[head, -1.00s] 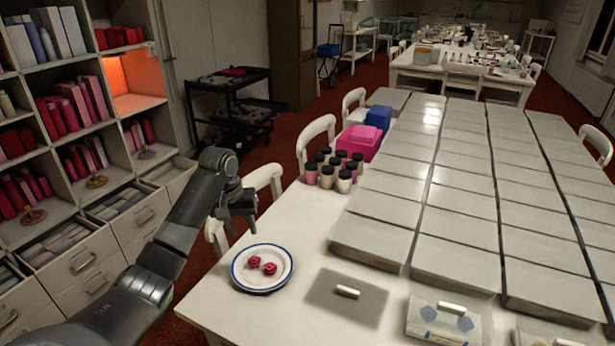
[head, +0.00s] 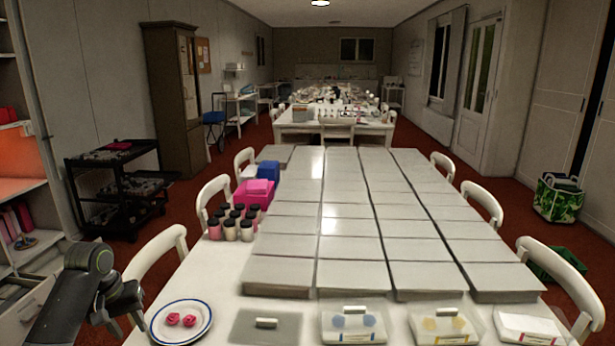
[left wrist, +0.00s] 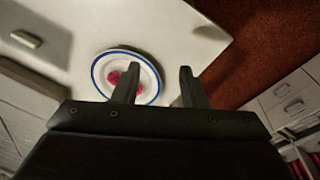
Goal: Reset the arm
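My left arm comes in from the lower left of the head view. Its gripper (head: 120,312) hangs just left of the plate, at the table's left edge. In the left wrist view the two fingers (left wrist: 158,76) stand apart with nothing held between them. A white plate with a blue rim (head: 181,335) lies on the white table and holds two small red-pink pieces (head: 174,319). The plate also shows in the left wrist view (left wrist: 101,83), beyond the fingers and partly covered by one. My right gripper is not in view.
Flat grey panels (head: 345,246) cover most of the table. Dark-lidded jars (head: 231,229) and a pink box (head: 254,195) stand at its left side. Clear cases (head: 353,325) line the front. White chairs (head: 158,252) stand along the left edge, close to my left gripper.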

